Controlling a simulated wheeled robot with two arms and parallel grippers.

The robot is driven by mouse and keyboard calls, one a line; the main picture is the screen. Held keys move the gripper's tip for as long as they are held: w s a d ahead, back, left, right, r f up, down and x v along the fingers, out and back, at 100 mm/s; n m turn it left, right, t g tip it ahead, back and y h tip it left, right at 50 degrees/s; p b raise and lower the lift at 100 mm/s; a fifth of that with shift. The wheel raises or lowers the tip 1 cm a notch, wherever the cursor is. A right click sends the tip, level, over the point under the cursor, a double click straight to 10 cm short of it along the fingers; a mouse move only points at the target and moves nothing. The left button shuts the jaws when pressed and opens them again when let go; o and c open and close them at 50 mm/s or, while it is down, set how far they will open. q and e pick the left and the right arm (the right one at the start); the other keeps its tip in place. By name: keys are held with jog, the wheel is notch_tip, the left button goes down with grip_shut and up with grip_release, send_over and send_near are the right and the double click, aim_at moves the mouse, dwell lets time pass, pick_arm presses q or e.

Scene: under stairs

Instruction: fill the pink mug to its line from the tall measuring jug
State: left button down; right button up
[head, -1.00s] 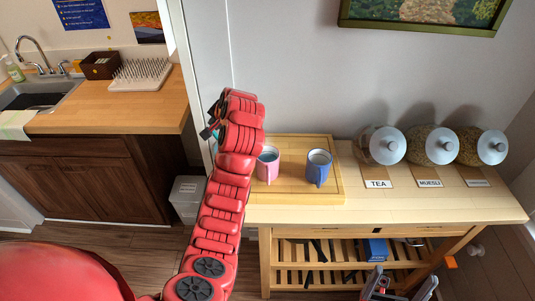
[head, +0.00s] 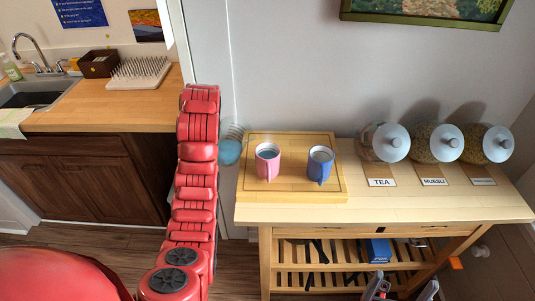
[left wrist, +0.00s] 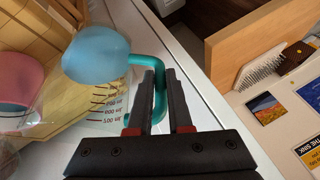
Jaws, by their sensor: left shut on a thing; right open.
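The pink mug (head: 267,166) stands upright on a wooden board, its inside bluish; I cannot make out its line or level. It shows partly at the left edge of the left wrist view (left wrist: 20,78). The clear measuring jug (head: 230,143) holds blue liquid, beside the board's left edge. In the left wrist view the jug (left wrist: 112,105) shows red scale marks and a teal handle. My left gripper (left wrist: 161,88) is shut on that handle; my arm hides it in the head view. My right gripper (head: 402,290) is open and empty, low before the table.
A blue mug (head: 320,168) stands right of the pink one on the board (head: 293,194). Several lidded jars (head: 387,143) stand at the table's right behind labels. The table's front strip (head: 400,210) is clear. A counter with a sink (head: 40,92) is at left.

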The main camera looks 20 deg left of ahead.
pick_arm(q)
jog(key=a+r+h, duration=0.1)
jog(key=h, duration=0.1)
jog(key=a+r+n+h+p, duration=0.1)
jog(key=h, duration=0.1)
jog(key=shift+a, duration=0.2)
dwell(0.6)
jog(key=shift+f, duration=0.1)
dwell(0.4)
